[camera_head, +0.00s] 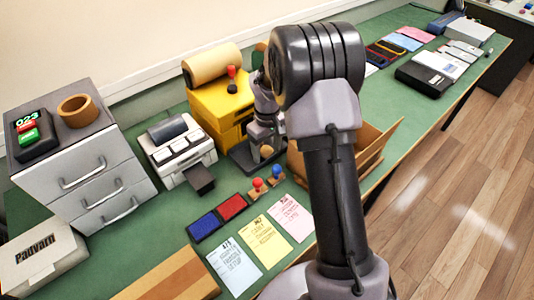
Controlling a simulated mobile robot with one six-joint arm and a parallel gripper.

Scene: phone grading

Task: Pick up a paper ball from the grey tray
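I see no paper ball in this view. I cannot make out a grey tray either; my arm covers the middle of the bench. My arm rises from the bottom, with its large dark joint at the top centre.
A green bench (140,247) holds a grey drawer unit (92,175), a white printer-like device (178,152) and yellow boxes (215,103). An open brown box (374,148) stands partly behind my arm. Cards, ink pads (218,217) and stamps lie in front. Bare floor (455,200) is right.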

